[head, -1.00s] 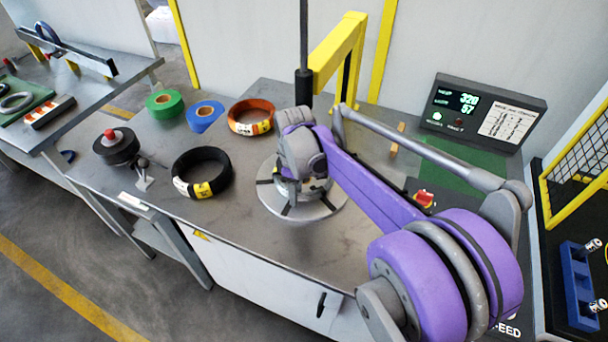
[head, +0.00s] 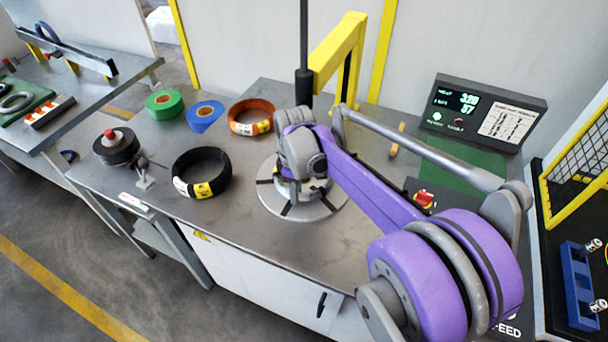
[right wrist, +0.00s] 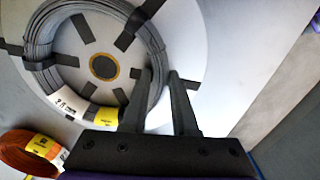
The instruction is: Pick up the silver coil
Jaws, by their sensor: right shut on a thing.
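The silver coil (right wrist: 42,60) is a grey wire ring with a white and yellow label. It lies on the round light turntable (right wrist: 190,35) with dark radial bars, which also shows in the head view (head: 330,207). My right gripper (right wrist: 160,76) is shut on the coil's rim, one finger on the inner side and one on the outer side. In the head view my right gripper (head: 300,172) is over the turntable and hides most of the coil. I cannot tell any gap between coil and turntable. My left gripper is not in view.
On the bench, a black coil (head: 202,173) and an orange coil (head: 251,117) lie left of the turntable, with green tape (head: 165,104) and blue tape (head: 204,116) behind. A yellow post (head: 338,55) stands behind the turntable. A display box (head: 485,110) stands at back right.

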